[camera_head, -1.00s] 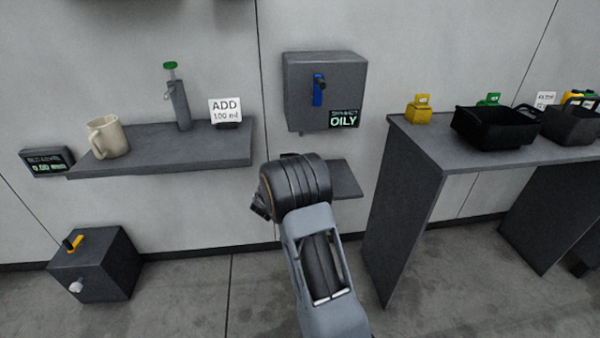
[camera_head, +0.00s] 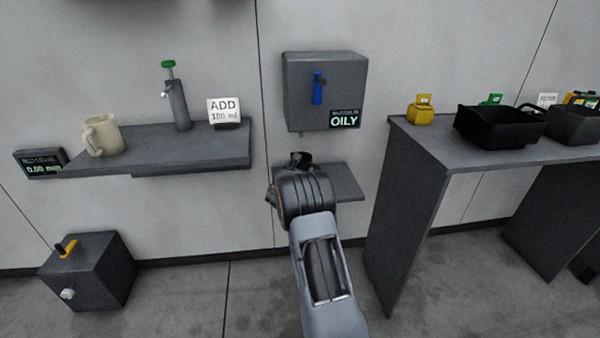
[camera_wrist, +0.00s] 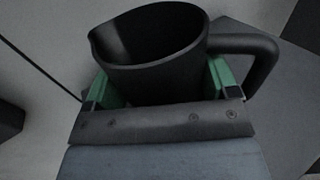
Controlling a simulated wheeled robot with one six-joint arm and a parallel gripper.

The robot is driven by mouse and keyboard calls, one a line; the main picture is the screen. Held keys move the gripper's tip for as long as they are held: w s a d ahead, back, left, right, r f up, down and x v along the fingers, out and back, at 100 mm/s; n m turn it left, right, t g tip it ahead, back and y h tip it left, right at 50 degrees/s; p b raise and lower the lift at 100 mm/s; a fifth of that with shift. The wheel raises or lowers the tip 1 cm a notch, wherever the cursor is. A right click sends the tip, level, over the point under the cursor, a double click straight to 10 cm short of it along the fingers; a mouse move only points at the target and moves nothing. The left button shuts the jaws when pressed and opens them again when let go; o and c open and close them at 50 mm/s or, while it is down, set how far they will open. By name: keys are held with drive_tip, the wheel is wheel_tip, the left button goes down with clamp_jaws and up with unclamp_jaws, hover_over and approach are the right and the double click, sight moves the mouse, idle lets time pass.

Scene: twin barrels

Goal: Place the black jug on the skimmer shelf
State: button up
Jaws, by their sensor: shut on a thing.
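The black jug (camera_wrist: 150,40) is in my gripper (camera_wrist: 165,88), between its green fingertips in the wrist view. Its open mouth faces up and its handle is on the right. In the head view my own wrist hides most of the jug; a small dark part (camera_head: 300,158), likely the jug, shows above the wrist. The skimmer shelf (camera_head: 347,183) is the small grey ledge under the box (camera_head: 325,75) marked OILY. My wrist covers its left part in the head view. I cannot tell whether the jug touches the shelf.
A wall shelf (camera_head: 210,150) at left holds a beige mug (camera_head: 102,135), a pump dispenser (camera_head: 178,105) and an ADD sign (camera_head: 224,110). A grey table (camera_head: 455,148) at right holds a black tray (camera_head: 499,127) and yellow and green items. A dark box (camera_head: 88,270) stands on the floor at left.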

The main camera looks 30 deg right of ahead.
drive_tip(key=shift+f, duration=0.1)
drive_tip(key=o, duration=0.9)
drive_tip(key=shift+c, duration=0.2)
